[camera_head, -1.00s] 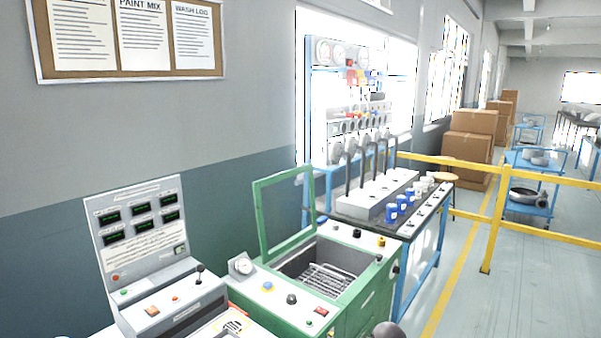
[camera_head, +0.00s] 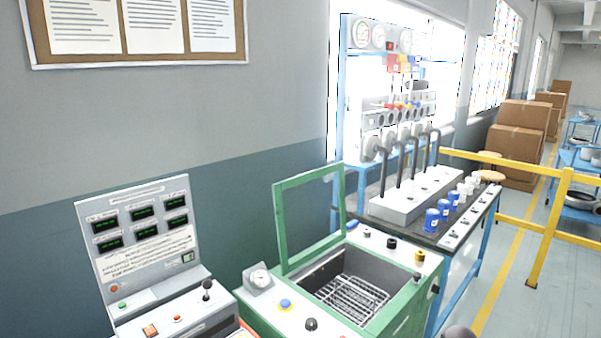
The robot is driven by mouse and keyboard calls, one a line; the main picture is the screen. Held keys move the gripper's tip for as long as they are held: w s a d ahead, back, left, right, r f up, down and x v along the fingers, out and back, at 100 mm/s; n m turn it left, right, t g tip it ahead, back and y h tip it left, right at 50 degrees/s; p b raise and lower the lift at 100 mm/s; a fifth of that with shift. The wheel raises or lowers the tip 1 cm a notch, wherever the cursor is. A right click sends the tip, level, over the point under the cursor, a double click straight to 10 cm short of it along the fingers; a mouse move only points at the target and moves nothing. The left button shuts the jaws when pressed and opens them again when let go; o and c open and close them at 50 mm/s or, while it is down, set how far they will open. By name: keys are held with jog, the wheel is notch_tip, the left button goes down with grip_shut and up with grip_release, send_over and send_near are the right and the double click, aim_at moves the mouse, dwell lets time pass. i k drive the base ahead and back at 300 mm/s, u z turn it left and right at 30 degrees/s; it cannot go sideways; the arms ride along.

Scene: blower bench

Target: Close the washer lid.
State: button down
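The washer (camera_head: 407,298) is a green cabinet with a pale top panel, at the bottom centre of the head view. Its lid, a green rectangular frame (camera_head: 279,230) with the wall showing through its middle, stands raised and nearly upright at the back left edge of the opening. The open tub shows a wire rack (camera_head: 355,298) inside. The washer's lower front is cut off by the picture edge. My gripper is not in view. A dark rounded shape at the bottom edge, right of the washer, is too cut off to identify.
A bench with blue cups (camera_head: 432,220) and upright dark pipes stands behind right. A yellow railing (camera_head: 545,232) borders the floor on the right.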

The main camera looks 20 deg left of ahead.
aim_at(287, 268)
jog(key=u, duration=0.35)
jog(key=i, duration=0.9)
jog(key=u, duration=0.5)
